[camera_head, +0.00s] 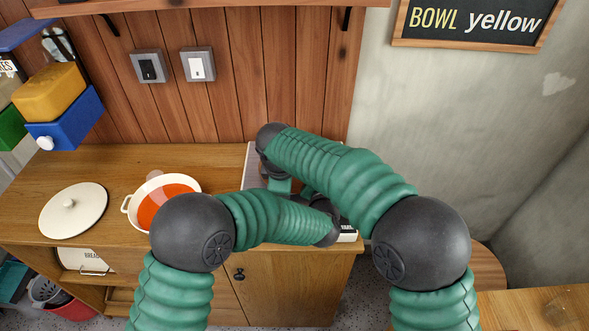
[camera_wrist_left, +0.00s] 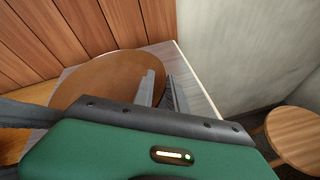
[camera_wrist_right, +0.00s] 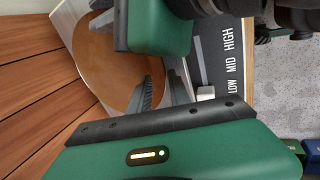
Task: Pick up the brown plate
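The brown plate (camera_wrist_left: 105,75) lies on a pale-topped appliance in the left wrist view; it also shows in the right wrist view (camera_wrist_right: 105,65). My left gripper (camera_wrist_left: 160,78) has its two fingers at the plate's right rim, with a narrow gap between them. My right gripper (camera_wrist_right: 160,78) has its fingers apart at the plate's rim, close to the green body of my left gripper. I cannot tell whether either touches the plate. In the head view my crossed arms hide most of the plate and both grippers.
The appliance (camera_wrist_right: 212,60) has LOW, MID and HIGH marks and stands on a wooden cabinet (camera_head: 110,165). A white pot with orange contents (camera_head: 165,200) and a white lid (camera_head: 73,210) sit to the left. A plank wall (camera_head: 220,110) stands close behind. A round wooden stool (camera_wrist_left: 300,135) is at right.

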